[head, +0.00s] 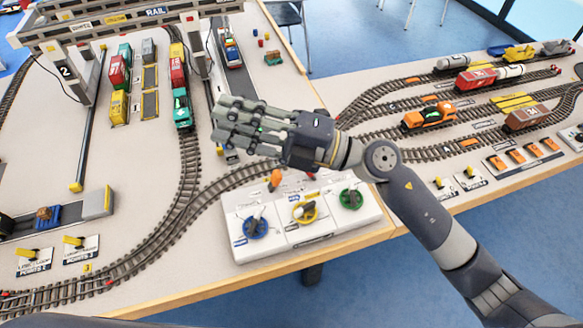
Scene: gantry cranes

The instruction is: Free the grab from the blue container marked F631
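My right gripper (219,120) reaches in from the right, its fingers pointing left, spread apart and empty. It hangs above the table behind the control box (303,213), which has blue (255,227), yellow (304,212) and green (350,197) knobs. Crane 2 (66,72) stands at the upper left, beside stacked containers. I cannot make out its grab, and no mark F631 is legible. A small blue vehicle with a load (230,48) stands in the lane beyond the gripper. My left gripper is out of view.
Red (117,70) and yellow (119,107) containers stand under the crane. A green engine (182,108) sits on the curved track. Lever switches (80,248) stand at the lower left. The right table carries trains, including an orange engine (428,115).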

